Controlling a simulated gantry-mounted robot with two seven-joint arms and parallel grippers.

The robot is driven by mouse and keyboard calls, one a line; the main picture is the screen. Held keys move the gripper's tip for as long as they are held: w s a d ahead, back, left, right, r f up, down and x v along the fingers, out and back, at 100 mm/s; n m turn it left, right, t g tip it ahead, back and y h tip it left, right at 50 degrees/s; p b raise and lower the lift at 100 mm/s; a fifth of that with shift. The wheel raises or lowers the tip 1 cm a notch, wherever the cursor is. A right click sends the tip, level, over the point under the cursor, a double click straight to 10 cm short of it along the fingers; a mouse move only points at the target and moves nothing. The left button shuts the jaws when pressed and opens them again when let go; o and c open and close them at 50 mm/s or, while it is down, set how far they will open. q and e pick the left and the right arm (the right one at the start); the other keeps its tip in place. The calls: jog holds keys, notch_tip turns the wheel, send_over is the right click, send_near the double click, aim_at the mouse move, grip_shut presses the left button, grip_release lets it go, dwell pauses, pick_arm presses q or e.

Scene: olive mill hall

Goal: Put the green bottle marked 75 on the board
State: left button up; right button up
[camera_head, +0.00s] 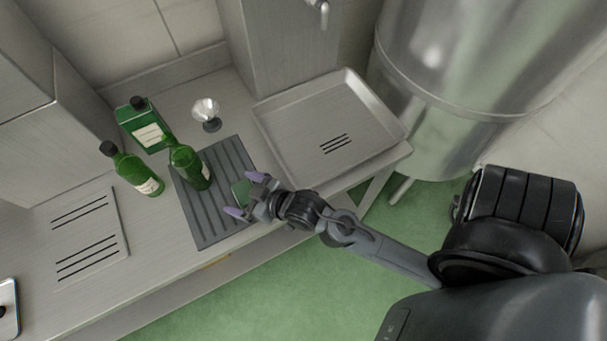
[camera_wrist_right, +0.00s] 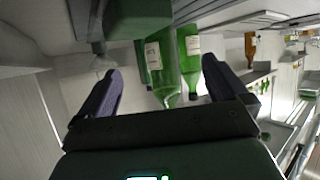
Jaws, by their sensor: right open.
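A ribbed dark grey board (camera_head: 222,160) lies on the metal counter. A round green bottle (camera_head: 190,166) stands on its left part; another (camera_head: 134,172) stands left of the board. A square green bottle (camera_head: 145,126) with a dark cap stands behind them. Green bottles with pale labels (camera_wrist_right: 188,62) show upside down in the right wrist view; I cannot read a 75. My right gripper (camera_head: 246,194) is open at the board's right edge. A small dark green block-like thing (camera_wrist_right: 138,18) is near its fingers, not visibly gripped. My left gripper is not in view.
A glass (camera_head: 206,110) stands behind the board. A shallow metal tray (camera_head: 310,118) lies to the right, near a large steel tank (camera_head: 480,70). A slotted plate (camera_head: 85,238) is on the counter at left. The board's front part is bare.

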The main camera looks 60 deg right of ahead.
jog(key=s+f+g, duration=0.1)
jog(key=s, duration=0.1)
jog(key=s+f+g, duration=0.1)
jog(key=s, duration=0.1)
jog(key=s+d+f+g, duration=0.1)
jog(key=s+g, duration=0.1)
jog(key=shift+s+h, duration=0.3)
jog(key=s+d+f+g, duration=0.1)
jog(key=s+g, duration=0.4)
jog(key=s, duration=0.5)
jog(key=shift+s+d+f+h, duration=0.2)
jog(key=shift+d+h, duration=0.2)
jog(key=shift+r, duration=0.15)
notch_tip(320, 180, up, 25)
jog(key=p, duration=2.5)
